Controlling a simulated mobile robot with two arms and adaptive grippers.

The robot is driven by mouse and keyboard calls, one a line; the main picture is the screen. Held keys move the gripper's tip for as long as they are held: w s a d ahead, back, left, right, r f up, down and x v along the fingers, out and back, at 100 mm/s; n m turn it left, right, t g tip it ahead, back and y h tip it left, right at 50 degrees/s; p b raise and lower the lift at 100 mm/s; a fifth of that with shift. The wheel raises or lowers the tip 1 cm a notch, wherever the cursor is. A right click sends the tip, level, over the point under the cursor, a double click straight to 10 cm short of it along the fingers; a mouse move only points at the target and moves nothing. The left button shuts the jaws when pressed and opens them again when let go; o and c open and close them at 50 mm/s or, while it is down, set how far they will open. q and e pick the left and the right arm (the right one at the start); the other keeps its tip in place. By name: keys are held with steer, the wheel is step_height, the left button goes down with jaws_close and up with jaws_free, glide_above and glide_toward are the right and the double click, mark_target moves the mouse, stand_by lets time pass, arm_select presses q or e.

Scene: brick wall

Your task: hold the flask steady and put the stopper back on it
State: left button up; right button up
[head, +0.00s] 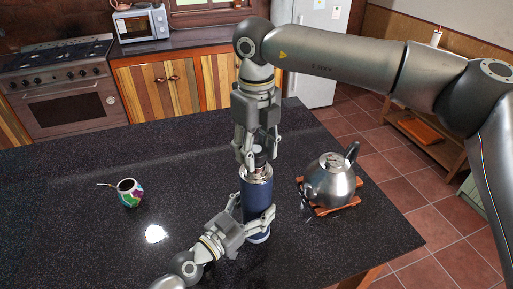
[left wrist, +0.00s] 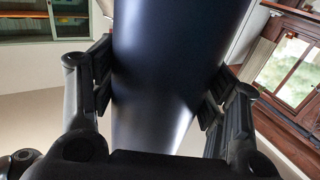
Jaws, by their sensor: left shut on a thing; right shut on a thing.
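The flask (head: 257,193) is dark blue with a metal neck and stands upright on the dark counter. It also fills the middle of the left wrist view (left wrist: 170,75). My left gripper (head: 251,220) is shut around the flask's lower body, with its finger pads against both sides. My right gripper (head: 259,158) comes from above, pointing down, and is shut on the dark stopper (head: 261,153). The stopper is right over the flask's mouth. The fingers partly hide the stopper, and I cannot tell whether it touches the neck.
A metal kettle (head: 331,181) stands on a wooden trivet (head: 343,209) close to the right of the flask. A colourful mate cup (head: 130,193) with a straw is at the left. The counter (head: 70,225) between the cup and the flask is free.

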steer(key=shift+f, duration=0.55)
arm_select(q)
steer(key=c, duration=0.5)
steer(key=shift+c, duration=0.2)
arm_select(e)
steer(key=m, duration=1.4)
steer(key=shift+a+m, duration=0.1)
steer(key=shift+m, duration=0.3)
steer(key=m, duration=0.7)
steer(key=shift+w, duration=0.1)
steer(key=m, duration=0.3)
steer(key=shift+m, duration=0.3)
steer(key=m, duration=0.4)
steer(key=shift+w, duration=0.1)
